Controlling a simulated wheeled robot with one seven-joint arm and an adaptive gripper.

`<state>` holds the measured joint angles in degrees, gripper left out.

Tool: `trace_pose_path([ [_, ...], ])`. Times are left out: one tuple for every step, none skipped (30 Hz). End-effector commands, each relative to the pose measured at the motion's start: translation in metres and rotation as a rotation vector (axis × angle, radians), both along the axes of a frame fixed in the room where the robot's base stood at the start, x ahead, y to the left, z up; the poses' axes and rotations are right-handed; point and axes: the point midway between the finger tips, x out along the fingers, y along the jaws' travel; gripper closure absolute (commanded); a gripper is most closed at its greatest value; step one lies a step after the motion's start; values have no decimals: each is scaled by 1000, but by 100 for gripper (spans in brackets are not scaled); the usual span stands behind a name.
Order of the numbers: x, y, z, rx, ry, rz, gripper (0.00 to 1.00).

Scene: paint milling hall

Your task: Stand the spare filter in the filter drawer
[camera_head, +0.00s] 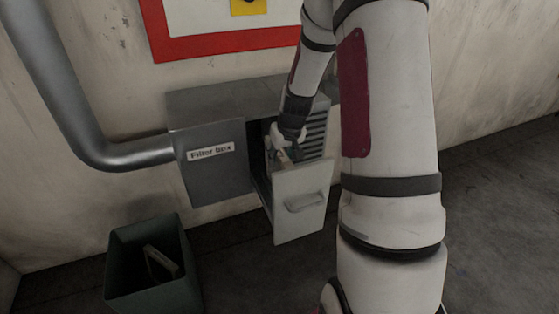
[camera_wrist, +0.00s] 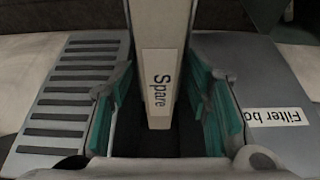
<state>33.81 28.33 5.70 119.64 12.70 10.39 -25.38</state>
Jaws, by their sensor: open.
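The spare filter (camera_wrist: 163,45) is a pale slab labelled "Spare" in the wrist view. It lies between the teal-padded fingers of my gripper (camera_wrist: 163,105), with a dark gap visible on each side. My gripper (camera_head: 289,140) is open and reaches down into the pulled-out filter drawer (camera_head: 302,205) in the head view. The drawer has a pale front with a handle. The filter seems to stand in the drawer, but its lower end is hidden. The grey filter box (camera_head: 210,165) carries a "Filter box" label, also readable in the wrist view (camera_wrist: 277,117).
A dark green bin (camera_head: 150,285) stands on the floor at the lower left with a pale-edged slab (camera_head: 160,262) inside. A thick metal pipe (camera_head: 75,120) enters the box's left side. Slatted vents (camera_head: 315,135) lie beside the drawer. Floor at the right is clear.

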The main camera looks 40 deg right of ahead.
Motion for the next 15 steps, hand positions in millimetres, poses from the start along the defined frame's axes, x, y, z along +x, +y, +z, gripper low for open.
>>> trace_pose_path([
  [-4,1,13,-1,-2,-1,55],
  [-7,1,18,-1,-1,-1,55],
  [-9,2,25,-1,-2,-1,55],
  [-11,3,29,-1,-2,-1,55],
  [-13,3,34,-1,-2,-1,55],
  [-15,4,39,-1,-1,-1,55],
  [-16,4,42,1,0,-2,55],
  [-18,5,44,1,0,-2,55],
  [-19,5,47,1,0,-2,55],
  [-20,5,49,1,0,-2,55],
  [-21,6,51,0,0,-1,55],
  [-22,7,53,1,1,0,55],
  [-22,9,56,2,2,3,55],
  [-23,12,59,2,3,7,55],
  [-25,18,66,4,4,15,55],
])
